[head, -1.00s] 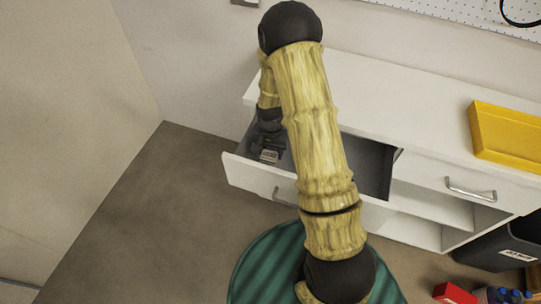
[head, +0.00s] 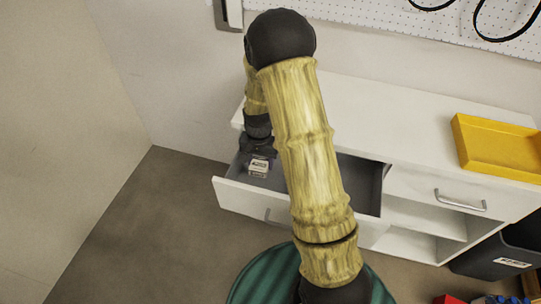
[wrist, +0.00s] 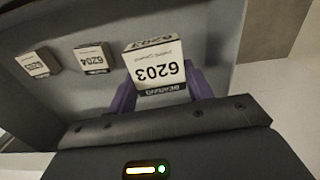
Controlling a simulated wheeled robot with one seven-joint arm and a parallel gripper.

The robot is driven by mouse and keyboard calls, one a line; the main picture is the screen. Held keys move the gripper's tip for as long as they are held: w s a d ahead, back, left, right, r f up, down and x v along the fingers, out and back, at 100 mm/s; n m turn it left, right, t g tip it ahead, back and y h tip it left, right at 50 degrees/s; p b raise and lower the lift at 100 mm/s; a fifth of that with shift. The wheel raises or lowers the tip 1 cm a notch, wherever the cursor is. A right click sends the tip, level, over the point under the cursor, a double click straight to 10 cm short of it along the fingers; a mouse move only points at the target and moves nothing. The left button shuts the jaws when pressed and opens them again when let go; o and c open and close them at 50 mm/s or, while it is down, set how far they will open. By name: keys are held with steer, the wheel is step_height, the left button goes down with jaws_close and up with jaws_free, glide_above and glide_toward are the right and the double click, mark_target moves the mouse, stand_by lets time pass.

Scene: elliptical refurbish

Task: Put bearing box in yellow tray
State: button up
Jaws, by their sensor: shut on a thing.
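A white and black bearing box marked 6203 (wrist: 155,68) is between the purple fingers of my gripper (wrist: 163,92) in the wrist view. My gripper is shut on it, above the grey drawer floor. In the head view my gripper (head: 258,148) is over the left end of the open drawer, partly hidden by my arm. Small white boxes (head: 259,166) show just below it there; I cannot tell which is the held one. The yellow tray (head: 500,150) sits on the cabinet top at the right and looks empty.
Two more boxes, one marked 6204 (wrist: 93,58) and another (wrist: 38,63), lie in the drawer. The open drawer (head: 355,185) juts from the white cabinet. The cabinet top (head: 385,115) is clear left of the tray. A pegboard (head: 370,25) hangs behind.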

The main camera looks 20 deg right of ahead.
mark_target(258, 164)
step_height(258, 164, up, 19)
steer(key=n+p, duration=0.6)
steer(key=p, duration=2.3)
steer(key=shift+s+a+n, duration=0.3)
steer(key=shift+s+a, duration=0.05)
steer(key=shift+s, duration=0.05)
steer(key=shift+f, duration=0.2)
steer(key=shift+a, duration=0.15)
